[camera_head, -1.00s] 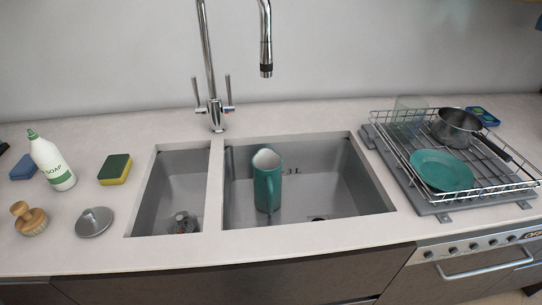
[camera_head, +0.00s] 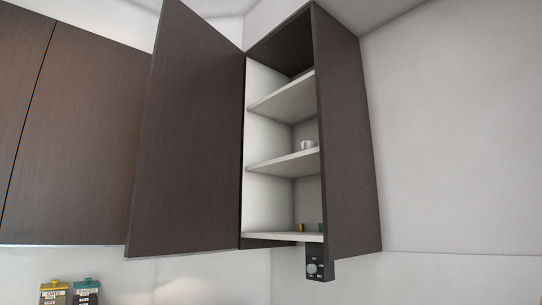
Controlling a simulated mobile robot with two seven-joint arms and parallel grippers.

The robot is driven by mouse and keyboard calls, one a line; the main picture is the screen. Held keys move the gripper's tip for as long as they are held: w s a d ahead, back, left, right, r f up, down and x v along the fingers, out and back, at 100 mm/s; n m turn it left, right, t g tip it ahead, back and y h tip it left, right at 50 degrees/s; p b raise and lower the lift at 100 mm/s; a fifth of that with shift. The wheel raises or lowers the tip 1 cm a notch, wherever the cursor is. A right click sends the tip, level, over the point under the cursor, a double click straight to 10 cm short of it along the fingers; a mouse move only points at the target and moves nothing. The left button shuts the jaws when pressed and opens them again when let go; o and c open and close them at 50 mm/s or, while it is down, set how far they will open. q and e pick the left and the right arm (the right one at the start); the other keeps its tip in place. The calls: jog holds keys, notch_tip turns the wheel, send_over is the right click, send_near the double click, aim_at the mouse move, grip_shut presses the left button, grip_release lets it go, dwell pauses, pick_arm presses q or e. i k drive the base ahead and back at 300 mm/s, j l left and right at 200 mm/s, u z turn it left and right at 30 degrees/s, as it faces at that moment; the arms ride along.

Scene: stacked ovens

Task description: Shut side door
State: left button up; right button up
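A tall dark wood cabinet door (camera_head: 190,140) stands wide open, swung out to the left of its wall cabinet (camera_head: 346,140). Its hinge side is along the left edge of the cabinet opening. The cabinet's pale interior and shelves (camera_head: 285,163) are exposed. A small white cup (camera_head: 308,145) stands on the middle shelf, and small yellow and green items sit on the bottom shelf. Neither of my grippers is in view.
Closed dark wall cabinets (camera_head: 75,130) are to the left, partly behind the open door. A small black box with a dial (camera_head: 318,263) is under the cabinet. Two canisters, one yellow-lidded (camera_head: 54,292) and one teal-lidded (camera_head: 86,291), are at lower left. The wall at right is bare.

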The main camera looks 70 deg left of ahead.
aim_at(184, 201)
jog(key=u, duration=2)
